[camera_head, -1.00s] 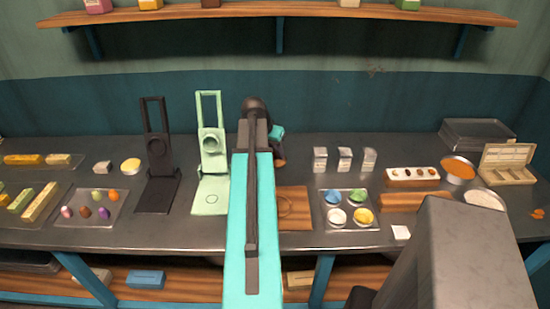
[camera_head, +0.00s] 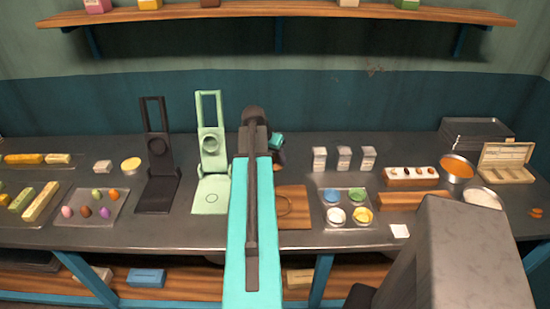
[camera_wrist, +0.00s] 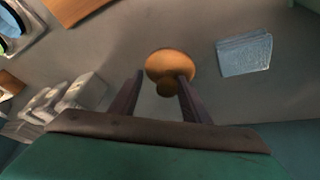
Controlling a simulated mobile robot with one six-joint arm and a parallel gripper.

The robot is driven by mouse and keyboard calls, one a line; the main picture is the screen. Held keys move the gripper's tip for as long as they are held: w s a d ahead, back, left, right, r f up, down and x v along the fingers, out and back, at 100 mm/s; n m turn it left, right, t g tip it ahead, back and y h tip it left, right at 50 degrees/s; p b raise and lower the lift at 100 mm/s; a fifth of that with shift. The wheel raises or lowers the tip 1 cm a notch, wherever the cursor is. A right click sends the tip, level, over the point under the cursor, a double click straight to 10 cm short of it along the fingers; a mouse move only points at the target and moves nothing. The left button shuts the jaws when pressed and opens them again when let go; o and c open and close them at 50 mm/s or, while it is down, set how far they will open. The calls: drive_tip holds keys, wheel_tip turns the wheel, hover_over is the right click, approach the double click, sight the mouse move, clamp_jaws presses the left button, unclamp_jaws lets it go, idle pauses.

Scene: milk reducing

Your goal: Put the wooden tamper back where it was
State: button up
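The wooden tamper (camera_wrist: 169,66) shows in the wrist view as an orange-brown round piece with a smaller knob, close to my fingertips. My gripper (camera_wrist: 161,78) has its two dark fingers apart, with the knob between them. The right finger overlaps the tamper's edge in the picture, and a gap shows beside the left finger. I cannot tell whether either finger touches it. In the head view my arm hides the tamper. A wooden board (camera_head: 294,221) with a circle outline lies on the counter just right of my arm.
A green press stand (camera_head: 212,160) and a black one (camera_head: 157,180) stand left of my arm. Several white boxes (camera_head: 344,158) and a tray of colored bowls (camera_head: 347,224) are to the right. A blue-grey block (camera_wrist: 244,54) lies right of the tamper in the wrist view.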

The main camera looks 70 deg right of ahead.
drive_tip(key=b+v, duration=0.2)
drive_tip(key=v, duration=1)
idle(0.6)
idle(0.7)
